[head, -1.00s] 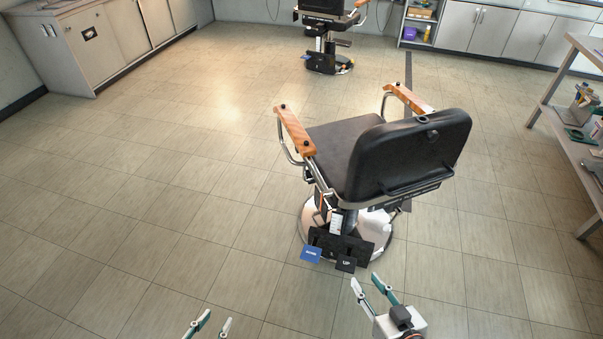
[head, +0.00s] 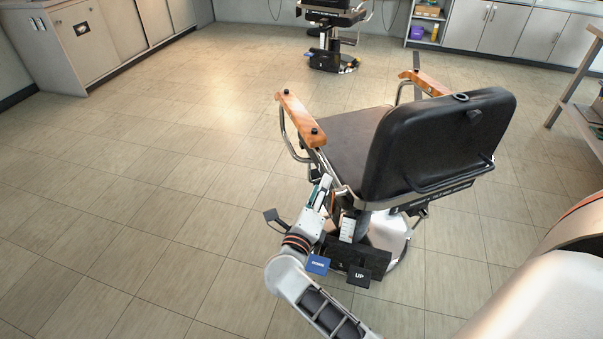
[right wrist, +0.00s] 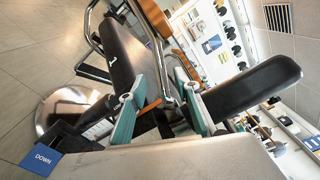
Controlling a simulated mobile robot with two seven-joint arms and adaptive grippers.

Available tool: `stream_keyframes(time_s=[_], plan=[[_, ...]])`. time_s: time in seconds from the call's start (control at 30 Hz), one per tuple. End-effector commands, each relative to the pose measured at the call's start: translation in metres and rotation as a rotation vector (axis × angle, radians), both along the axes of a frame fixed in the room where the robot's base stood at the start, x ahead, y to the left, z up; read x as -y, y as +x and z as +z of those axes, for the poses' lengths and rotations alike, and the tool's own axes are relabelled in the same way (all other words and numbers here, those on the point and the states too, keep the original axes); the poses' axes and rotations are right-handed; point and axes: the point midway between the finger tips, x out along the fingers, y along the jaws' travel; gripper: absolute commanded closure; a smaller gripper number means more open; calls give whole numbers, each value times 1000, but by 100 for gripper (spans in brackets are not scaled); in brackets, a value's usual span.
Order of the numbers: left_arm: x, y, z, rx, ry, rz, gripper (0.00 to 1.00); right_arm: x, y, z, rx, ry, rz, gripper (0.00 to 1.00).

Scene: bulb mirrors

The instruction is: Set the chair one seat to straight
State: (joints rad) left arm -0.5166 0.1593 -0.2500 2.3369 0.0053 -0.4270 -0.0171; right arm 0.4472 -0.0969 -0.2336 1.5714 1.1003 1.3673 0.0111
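The near barber chair has a black seat (head: 352,140), a black backrest (head: 440,140) and wooden armrests (head: 302,118). Its backrest is toward me at the right and the seat points away to the upper left, at an angle to the pedal base (head: 345,255). My right gripper (head: 325,190) is low beside the seat's left side, under the near armrest. The right wrist view shows its fingers (right wrist: 172,85) apart, near the chrome arm tube (right wrist: 160,60). An orange-brown strip (right wrist: 151,106) shows between them; I cannot tell if they touch anything. My left gripper is out of view.
A blue pedal (head: 318,264) and a black UP pedal (head: 359,276) stick out at the chair base, close to my right arm. A second chair (head: 332,35) stands far back. Cabinets (head: 85,45) line the back left. The floor at left is clear.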

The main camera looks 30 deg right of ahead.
Motion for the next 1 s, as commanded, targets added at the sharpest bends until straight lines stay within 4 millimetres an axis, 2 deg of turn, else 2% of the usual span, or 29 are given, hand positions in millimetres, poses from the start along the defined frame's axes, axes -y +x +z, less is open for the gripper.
stream_keyframes(time_s=[0.17, 0.53, 0.7, 0.97, 1.0], plan=[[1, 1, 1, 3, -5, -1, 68, 13, 9, 0, 5, 10, -9, 68], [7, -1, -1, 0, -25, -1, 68, 55, 40, -1, 2, 7, -8, 68], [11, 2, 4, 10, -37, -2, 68, 62, 46, 0, 3, 8, -6, 68], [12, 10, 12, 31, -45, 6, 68, 63, 47, 0, 4, 8, -6, 68], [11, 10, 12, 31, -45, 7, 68, 63, 47, 0, 4, 8, -7, 79]])
